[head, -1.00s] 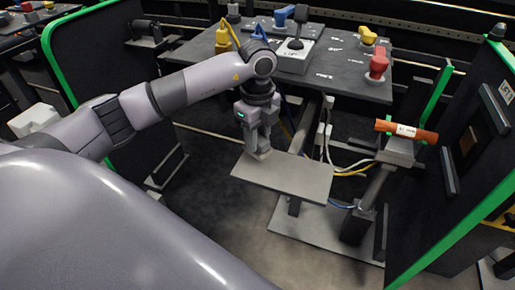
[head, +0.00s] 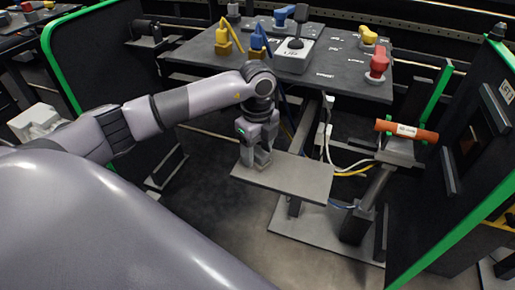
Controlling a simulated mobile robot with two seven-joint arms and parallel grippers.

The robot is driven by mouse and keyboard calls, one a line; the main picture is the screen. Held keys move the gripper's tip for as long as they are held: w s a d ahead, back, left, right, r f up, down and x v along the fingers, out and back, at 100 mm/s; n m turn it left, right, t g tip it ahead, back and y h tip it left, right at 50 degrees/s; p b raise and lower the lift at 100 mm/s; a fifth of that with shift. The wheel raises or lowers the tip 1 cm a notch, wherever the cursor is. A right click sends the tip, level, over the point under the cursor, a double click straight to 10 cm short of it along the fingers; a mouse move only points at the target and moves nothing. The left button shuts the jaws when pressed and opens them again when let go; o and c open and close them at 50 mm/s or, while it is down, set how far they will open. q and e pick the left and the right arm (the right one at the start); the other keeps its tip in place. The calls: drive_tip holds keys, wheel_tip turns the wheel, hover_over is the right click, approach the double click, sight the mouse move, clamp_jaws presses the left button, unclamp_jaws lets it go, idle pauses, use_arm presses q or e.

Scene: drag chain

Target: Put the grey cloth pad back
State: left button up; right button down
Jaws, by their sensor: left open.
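A flat grey rectangular plate (head: 295,181) stands low in the middle of the head view, in front of the dark console. My left gripper (head: 256,163) points down at the plate's far left corner, its fingertips at or just above the surface. It is open, and I see nothing clearly held between its fingers. I cannot make out a grey cloth pad apart from the plate; the gripper hides part of that corner. My right gripper is not in view.
The console (head: 335,82) with a joystick box (head: 292,57) and coloured levers lies behind. An orange cylinder (head: 408,131) rests on a stand to the right, with cables beside it. Green-edged dark panels (head: 465,150) stand at both sides.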

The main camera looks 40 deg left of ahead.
sight(258, 151)
use_arm(q)
drive_tip(key=shift+r, duration=0.15)
wheel_tip(258, 151, up, 12)
idle(0.3)
idle(0.4)
